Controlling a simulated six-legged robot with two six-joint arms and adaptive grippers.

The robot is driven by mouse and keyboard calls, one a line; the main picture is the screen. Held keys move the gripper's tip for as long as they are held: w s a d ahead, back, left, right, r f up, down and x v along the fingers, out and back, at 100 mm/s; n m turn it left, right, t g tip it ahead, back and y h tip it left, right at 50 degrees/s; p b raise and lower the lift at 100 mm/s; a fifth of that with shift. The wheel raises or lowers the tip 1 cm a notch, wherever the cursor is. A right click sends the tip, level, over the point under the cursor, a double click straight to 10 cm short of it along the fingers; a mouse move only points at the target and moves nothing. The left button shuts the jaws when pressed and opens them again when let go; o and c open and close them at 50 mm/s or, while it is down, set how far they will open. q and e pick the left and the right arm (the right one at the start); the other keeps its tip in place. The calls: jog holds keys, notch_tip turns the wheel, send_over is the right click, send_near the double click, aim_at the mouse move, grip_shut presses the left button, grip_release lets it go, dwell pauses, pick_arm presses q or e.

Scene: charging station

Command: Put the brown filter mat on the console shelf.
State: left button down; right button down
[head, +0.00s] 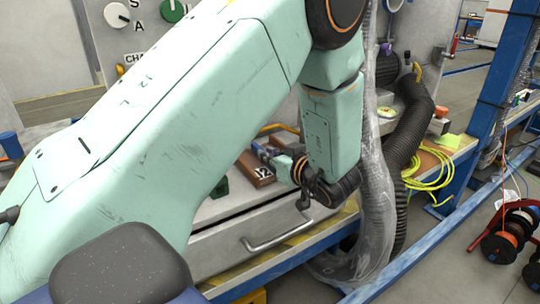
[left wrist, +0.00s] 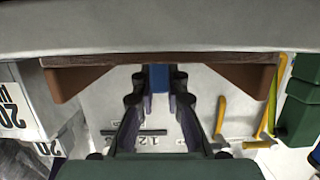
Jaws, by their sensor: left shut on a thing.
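The brown filter mat (head: 246,163) shows in the head view at the console, partly hidden by my arm. In the left wrist view the brown mat (left wrist: 80,80) spans most of the width, with a dark upper edge and two angled ends. My left gripper (head: 268,153) is at the mat's middle, and its fingers (left wrist: 158,82) close around a blue part there. The light grey console shelf (head: 222,206) lies below the mat in the head view. Whether the mat touches it, I cannot tell. My right gripper is not in view.
A drawer handle (head: 278,236) sticks out below the shelf. A black corrugated hose (head: 405,145) and a yellow cable (head: 428,172) are to the right. The left wrist view shows white boxes (left wrist: 22,105) at left, and yellow tools (left wrist: 219,115) and green blocks (left wrist: 298,105) at right.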

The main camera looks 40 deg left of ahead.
pick_arm(q)
jog(key=c, duration=1.5)
grip_release()
jog(key=shift+w+f, duration=0.1)
jog(key=shift+f, duration=0.05)
jog(key=shift+o, duration=0.6)
